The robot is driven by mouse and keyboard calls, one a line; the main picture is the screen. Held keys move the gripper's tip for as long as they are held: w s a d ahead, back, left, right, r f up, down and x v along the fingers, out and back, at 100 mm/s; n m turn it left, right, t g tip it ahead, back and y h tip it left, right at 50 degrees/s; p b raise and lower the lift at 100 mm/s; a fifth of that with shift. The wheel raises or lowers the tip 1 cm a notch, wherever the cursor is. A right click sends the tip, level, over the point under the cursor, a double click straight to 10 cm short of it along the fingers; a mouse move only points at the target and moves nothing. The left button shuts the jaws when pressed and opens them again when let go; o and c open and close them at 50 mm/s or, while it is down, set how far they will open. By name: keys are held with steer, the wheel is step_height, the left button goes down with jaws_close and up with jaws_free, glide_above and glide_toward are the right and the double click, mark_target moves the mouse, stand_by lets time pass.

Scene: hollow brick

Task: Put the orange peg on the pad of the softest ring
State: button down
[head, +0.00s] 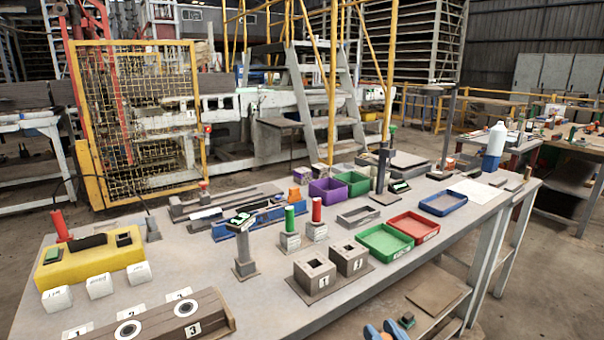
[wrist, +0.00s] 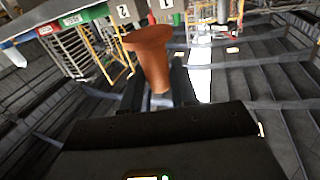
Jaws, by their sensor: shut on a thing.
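The orange peg (wrist: 150,58) shows in the wrist view, tapered with a wide flat head. My gripper (wrist: 158,88) is shut on it, with dark fingers at both sides. I cannot make out my gripper in the head view. In the head view, a brown block (head: 150,326) at the bottom left bears number labels and two visible pale discs with dark centres, one in front (head: 130,329) and one behind (head: 187,308). Whether these are the rings, and which is softest, I cannot tell.
Two grey hollow bricks (head: 314,272) (head: 350,258) stand mid-table. Green (head: 385,240) and red (head: 413,226) trays lie right of them. Bare tabletop (head: 215,295) shows between the brown block and the bricks.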

steer(key=s+d+f+m+h, duration=0.1)
steer(key=d+f, duration=0.3)
steer(key=f, duration=0.6)
steer(key=s+d+f+m+h, duration=0.2)
steer(key=s+d+f+h, duration=0.2)
steer(key=f, duration=0.7)
steer(key=shift+d+f+t, duration=0.25)
steer(key=shift+t, duration=0.15)
